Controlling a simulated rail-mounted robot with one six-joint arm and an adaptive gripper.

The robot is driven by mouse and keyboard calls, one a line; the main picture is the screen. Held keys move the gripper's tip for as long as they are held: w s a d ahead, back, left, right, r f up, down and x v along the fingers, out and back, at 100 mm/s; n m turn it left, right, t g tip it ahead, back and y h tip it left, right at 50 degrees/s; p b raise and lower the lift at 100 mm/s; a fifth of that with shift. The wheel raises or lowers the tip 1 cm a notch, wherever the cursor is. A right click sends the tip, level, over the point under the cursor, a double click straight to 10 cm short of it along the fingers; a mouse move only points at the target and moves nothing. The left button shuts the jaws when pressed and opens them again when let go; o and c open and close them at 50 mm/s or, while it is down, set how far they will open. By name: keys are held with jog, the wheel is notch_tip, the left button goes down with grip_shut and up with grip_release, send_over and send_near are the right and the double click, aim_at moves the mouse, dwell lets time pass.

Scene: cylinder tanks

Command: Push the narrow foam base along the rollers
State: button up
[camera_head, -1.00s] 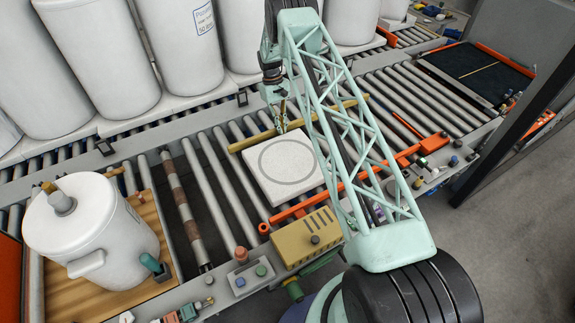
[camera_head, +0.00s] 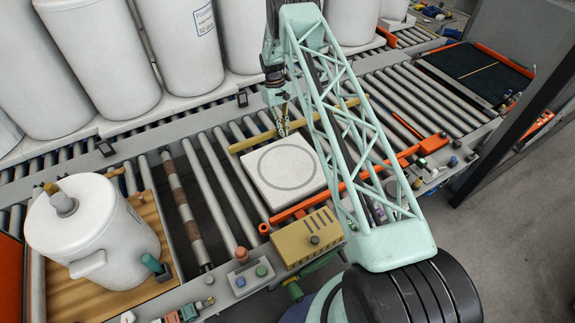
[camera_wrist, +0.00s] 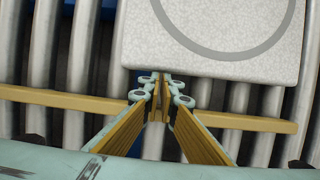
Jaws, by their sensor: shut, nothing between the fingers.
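The narrow foam base is a pale speckled square slab (camera_head: 285,190) with a grey ring on its top. It lies flat on the rollers (camera_head: 222,178) in the middle of the head view, and it also fills the upper middle of the wrist view (camera_wrist: 165,30). My gripper (camera_head: 284,132) points down at the slab's far edge. In the wrist view my gripper's fingertips (camera_wrist: 163,78) are together, right at the slab's near edge there. I cannot tell whether they touch it. Nothing is held between them.
A yellow bar (camera_head: 240,145) crosses the rollers along the slab's far side. An orange rail (camera_head: 300,207) and a tan box (camera_head: 307,238) lie on its near side. A white tank (camera_head: 95,235) stands on a wooden board at left. Bare rollers lie left of the slab.

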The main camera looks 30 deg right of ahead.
aim_at(288, 138)
jog(key=shift+s, duration=0.85)
jog(key=shift+s+f+p, duration=0.1)
jog(key=shift+s+p, duration=0.4)
jog(key=shift+s, duration=0.5)
jog(key=shift+w+d+b, duration=0.1)
jog(key=shift+w+b, duration=0.3)
jog(key=shift+w, duration=0.1)
jog(key=shift+w, duration=0.3)
jog(key=shift+r, duration=0.2)
notch_tip(288, 138, up, 7)
jog(key=p, duration=0.1)
jog(key=shift+p, duration=0.4)
dwell(1.2)
dwell(0.6)
